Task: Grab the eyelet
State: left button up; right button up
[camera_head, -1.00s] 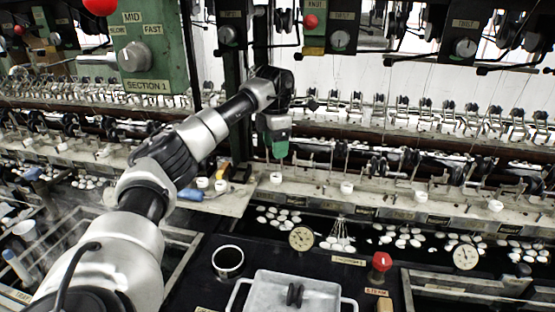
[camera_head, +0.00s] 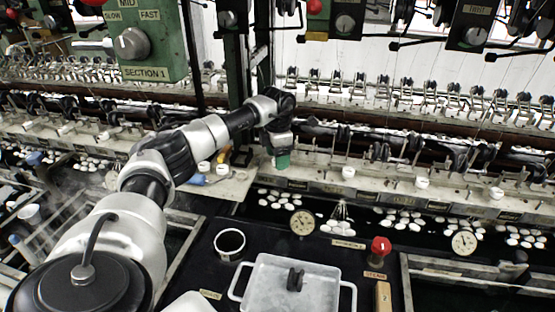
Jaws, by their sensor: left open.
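My left arm reaches in from the lower left to the front edge of the reeling machine. My left gripper (camera_head: 282,161), dark with a green tip, is open and points down at the light ledge above the black basin. Small white eyelets stand along this ledge, one (camera_head: 348,173) to the right of the gripper and another (camera_head: 421,182) farther right. Any eyelet right at the fingertips is hidden by the gripper, and I cannot tell whether it touches one. My right gripper is not in view.
White cocoons (camera_head: 278,199) float in the dark basin below the ledge. A green control box (camera_head: 147,40) hangs at upper left.

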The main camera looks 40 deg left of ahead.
pick_arm(q)
jog(key=shift+f, duration=0.4)
jog(key=c, duration=1)
